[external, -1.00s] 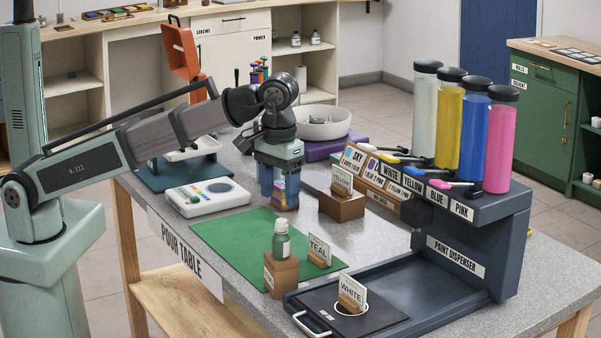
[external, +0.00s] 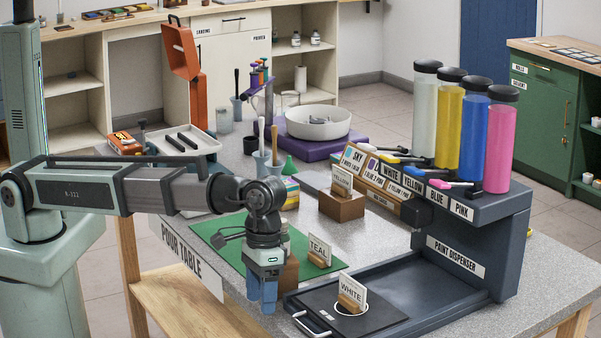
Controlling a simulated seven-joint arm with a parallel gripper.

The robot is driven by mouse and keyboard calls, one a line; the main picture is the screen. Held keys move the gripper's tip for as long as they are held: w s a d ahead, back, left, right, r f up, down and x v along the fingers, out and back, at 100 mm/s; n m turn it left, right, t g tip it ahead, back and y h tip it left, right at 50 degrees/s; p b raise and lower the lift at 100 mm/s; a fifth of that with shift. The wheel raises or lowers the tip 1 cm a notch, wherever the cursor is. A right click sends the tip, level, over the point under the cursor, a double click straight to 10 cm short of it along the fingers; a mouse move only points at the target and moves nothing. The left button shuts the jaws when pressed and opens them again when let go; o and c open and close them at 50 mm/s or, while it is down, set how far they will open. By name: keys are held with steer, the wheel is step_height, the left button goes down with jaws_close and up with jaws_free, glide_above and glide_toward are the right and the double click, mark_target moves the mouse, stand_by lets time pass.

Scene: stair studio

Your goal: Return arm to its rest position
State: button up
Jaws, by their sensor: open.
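My gripper (external: 262,305) hangs fingers-down over the front-left edge of the pour table (external: 188,258), just left of the wooden block (external: 290,276) by the green mat (external: 208,230). The gripper is open, and nothing shows between its blue fingers. My wrist covers most of the block and the place above it; the green bottle seen there earlier is hidden. My forearm reaches in from the left, nearly level.
The TEAL card (external: 319,248) and WHITE card (external: 352,291) stand close to the right of my gripper. The paint dispenser (external: 470,235) rises at the right. Cups with tools (external: 262,165) and a white bowl (external: 318,123) stand farther back.

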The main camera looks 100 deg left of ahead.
steer(key=s+d+f+m, duration=0.1)
steer(key=s+d+f, duration=0.1)
steer(key=d+f, duration=0.3)
steer(key=s+a+f+m+g, duration=0.15)
steer(key=s+f, duration=0.25)
steer(key=f, duration=0.4)
steer(key=s+a+f, duration=0.3)
steer(key=f, duration=0.5)
steer(key=s+a+f+m+g, duration=0.1)
steer(key=s+a+f, duration=0.25)
steer(key=f, duration=0.45)
steer(key=s+a+f+m+g, duration=0.1)
steer(key=s+a+f, duration=0.3)
steer(key=s, duration=0.6)
steer(key=s+a+f+m+g+y, duration=0.1)
steer(key=s+a+f+m, duration=0.1)
steer(key=s+a+f, duration=0.3)
steer(key=s+a+f+m+g, duration=0.1)
steer(key=s+a+f, duration=0.4)
steer(key=s, duration=1.2)
step_height(320, 180, down, 4)
steer(key=shift+a+f+g+y, duration=0.1)
steer(key=shift+a+g+y, duration=0.1)
steer(key=shift+g+y, duration=0.3)
